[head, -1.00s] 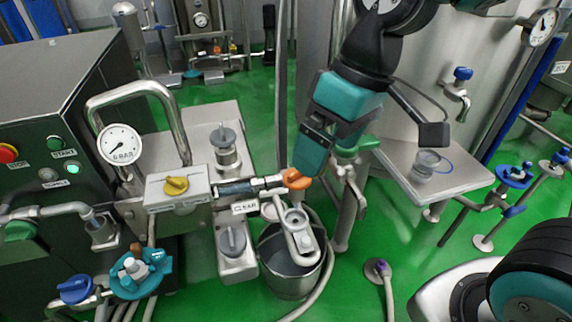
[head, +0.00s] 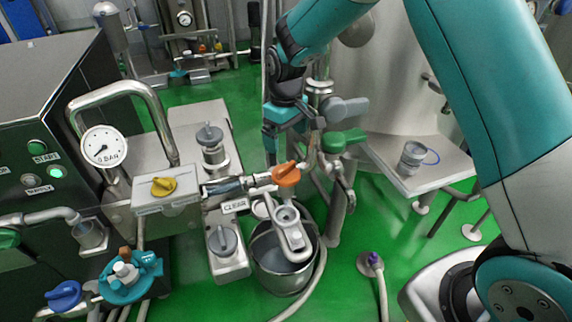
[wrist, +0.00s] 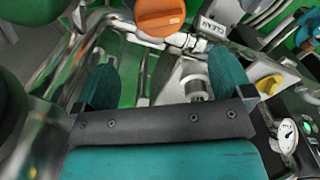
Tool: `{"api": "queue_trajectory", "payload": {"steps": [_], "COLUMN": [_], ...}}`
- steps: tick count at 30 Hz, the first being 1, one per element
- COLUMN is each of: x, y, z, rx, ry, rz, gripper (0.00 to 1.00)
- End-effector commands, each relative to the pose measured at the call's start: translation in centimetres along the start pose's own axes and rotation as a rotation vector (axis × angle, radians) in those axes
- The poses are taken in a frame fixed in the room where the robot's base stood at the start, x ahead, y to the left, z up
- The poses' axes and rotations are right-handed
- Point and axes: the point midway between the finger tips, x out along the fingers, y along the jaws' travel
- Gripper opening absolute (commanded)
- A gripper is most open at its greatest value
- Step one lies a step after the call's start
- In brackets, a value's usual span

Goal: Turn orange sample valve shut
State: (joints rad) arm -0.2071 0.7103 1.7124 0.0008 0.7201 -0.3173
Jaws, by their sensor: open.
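The orange handle (wrist: 160,14) shows at the top edge there, beyond the fingertips and partly cut off.
A steel bucket (head: 285,270) stands below the valve. A yellow knob (head: 163,187) and a pressure gauge (head: 104,147) are to the left. A green handle (head: 345,141) and a steel tank (head: 390,85) are close on the right. Green floor lies open at lower centre.

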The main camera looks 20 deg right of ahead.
Motion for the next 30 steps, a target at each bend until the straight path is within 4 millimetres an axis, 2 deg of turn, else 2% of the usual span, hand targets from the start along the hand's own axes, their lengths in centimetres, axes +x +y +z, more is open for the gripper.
{"api": "queue_trajectory", "payload": {"steps": [6, 13, 18, 27, 28, 30], "x": [5.0, 8.9, 10.2, 10.4, 10.4, 10.4], "y": [-0.1, 0.0, 0.0, 0.0, 0.0, 0.0], "z": [0.1, 0.0, 0.0, 0.0, 0.0, 0.0], "rx": [0.000, 0.000, 0.000, 0.000, 0.000, 0.000], "ry": [-0.004, -0.001, 0.001, 0.002, 0.002, 0.002], "rz": [-0.002, -0.001, 0.000, 0.000, 0.000, 0.000], "gripper": [0.98, 0.98, 0.98, 0.98, 0.93, 0.77]}}
